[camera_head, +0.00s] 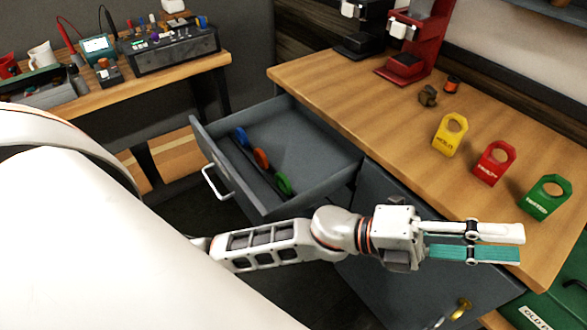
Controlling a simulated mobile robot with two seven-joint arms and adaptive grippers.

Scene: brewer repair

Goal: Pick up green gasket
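The green gasket (284,184) is a small ring in the open grey drawer (325,150), near its front right corner. It is in a row with an orange gasket (261,159) and a blue gasket (240,136), beside a dark strip. My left gripper (498,243) is to the right of the drawer, near the wooden counter's front edge. Its white and teal fingers lie sideways, pointing right, with a narrow gap and nothing between them. It is well apart from the green gasket. My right gripper is not in view.
Yellow (450,135), red (494,162) and green (547,197) tagged holders stand on the counter (390,125). A red brewer (415,50) stands behind. The drawer handle (215,184) sticks out at left. A side bench (140,82) holds tools. Most of the drawer floor is clear.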

